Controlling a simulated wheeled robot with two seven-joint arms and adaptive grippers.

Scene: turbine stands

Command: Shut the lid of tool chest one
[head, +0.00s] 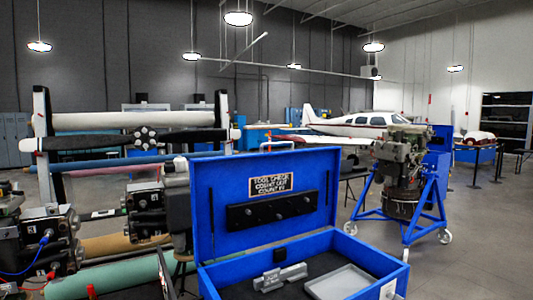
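The blue tool chest (206,272) stands open in the lower middle of the head view. Its lid (323,170) is raised, nearly upright, at the back of the box. A small sign (284,183) with white lettering and a dark strip (273,209) are on the lid's inner face. Inside the box are a light grey tray (340,283) and a small grey block-shaped piece (280,276) on a dark lining. The chest's lower front is cut off by the picture edge. I cannot make out either of my grippers in this view.
Dark engine-like blocks (47,240) and tubes (105,278) crowd the left side. A propeller rack (133,142) stands behind them. An engine on a blue wheeled stand (403,213) stands to the right behind the chest. The grey floor (470,245) is open at the far right.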

